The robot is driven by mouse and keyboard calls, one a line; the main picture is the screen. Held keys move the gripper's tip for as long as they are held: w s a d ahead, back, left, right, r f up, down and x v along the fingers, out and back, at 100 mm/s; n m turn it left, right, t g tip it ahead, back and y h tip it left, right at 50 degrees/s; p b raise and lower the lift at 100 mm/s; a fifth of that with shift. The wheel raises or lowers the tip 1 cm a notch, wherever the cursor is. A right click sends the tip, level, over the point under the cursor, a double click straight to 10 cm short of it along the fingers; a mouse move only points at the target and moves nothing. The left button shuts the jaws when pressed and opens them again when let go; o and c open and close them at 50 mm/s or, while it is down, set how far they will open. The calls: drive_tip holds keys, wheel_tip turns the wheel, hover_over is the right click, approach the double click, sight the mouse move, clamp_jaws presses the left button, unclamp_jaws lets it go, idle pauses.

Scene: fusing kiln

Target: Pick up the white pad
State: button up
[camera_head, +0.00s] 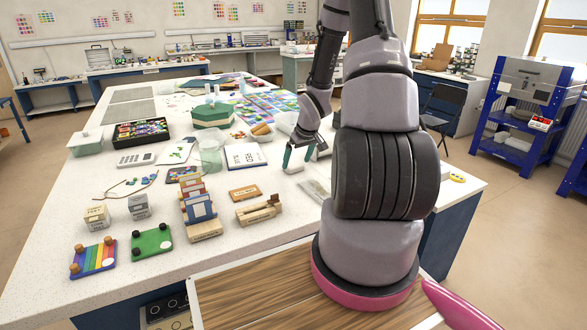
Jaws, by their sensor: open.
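A flat white pad-like booklet (246,155) with dark print and a dark edge lies on the white worktable (150,292), left of my gripper. I cannot tell for certain that it is the white pad. My gripper (299,162) has teal fingertips, spread apart, low over the table just right of the booklet. It looks empty. My arm hides part of the table's right side.
A clear beaker (209,155) stands left of the booklet. A wooden block (243,192) and a wooden rack of coloured tiles (199,207) lie nearer. A green octagonal box (211,115) stands behind. Some bare tabletop lies between the booklet and wooden block.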

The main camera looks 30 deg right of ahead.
sight(296, 166)
drive_tip(key=shift+x, duration=1)
drive_tip(key=c, duration=1.1)
wheel_tip(296, 166, up, 10)
drive_tip(key=shift+r, duration=0.1)
drive_tip(key=shift+c, duration=0.3)
